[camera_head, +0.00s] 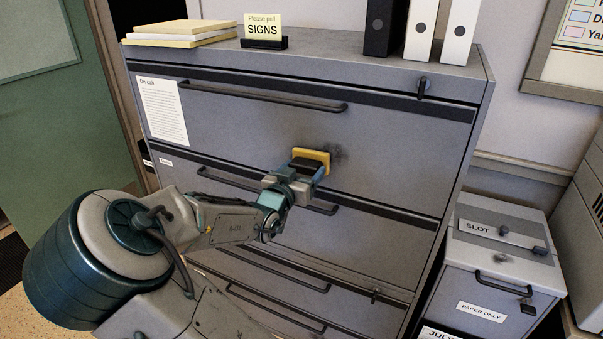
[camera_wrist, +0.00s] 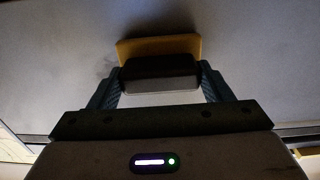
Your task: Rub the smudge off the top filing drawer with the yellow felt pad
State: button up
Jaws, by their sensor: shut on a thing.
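The yellow felt pad (camera_head: 314,156) has a dark backing block, and my gripper (camera_head: 306,172) is shut on that block. The pad's yellow face is at the front of the top filing drawer (camera_head: 400,150) and looks pressed against it or very close. In the wrist view the pad (camera_wrist: 158,46) is between my gripper's fingers (camera_wrist: 160,82), with its yellow edge at the drawer face. A dark grey smudge (camera_head: 337,153) shows just right of the pad in the head view. In the wrist view a faint dark patch (camera_wrist: 106,62) shows left of the pad. The pad may hide part of the smudge.
The drawer's bar handle (camera_head: 265,97) runs above the pad, and a printed notice (camera_head: 162,111) is at left. A grey slot box (camera_head: 500,260) stands at right.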

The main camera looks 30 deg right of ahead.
jog(key=shift+w+d, duration=0.15)
jog(key=shift+d, duration=0.05)
jog(key=shift+s+d, duration=0.55)
jog(key=shift+s, duration=0.2)
jog(key=shift+s+d, duration=0.5)
jog(key=shift+s, duration=0.25)
jog(key=shift+s+d, duration=1.15)
jog(key=shift+s, duration=0.2)
jog(key=shift+s+d, duration=1.1)
jog(key=shift+s, duration=0.2)
jog(key=shift+w+a+r+p, duration=0.1)
jog(key=shift+w+a+p, duration=0.6)
jog(key=shift+w+a, duration=0.55)
jog(key=shift+w+a+f+p, duration=0.1)
jog(key=shift+w+a+p, duration=0.75)
jog(key=shift+w, duration=0.65)
jog(key=shift+w+a+r+p, duration=0.1)
jog(key=shift+w+a+p, duration=0.45)
jog(key=shift+w+a, duration=0.8)
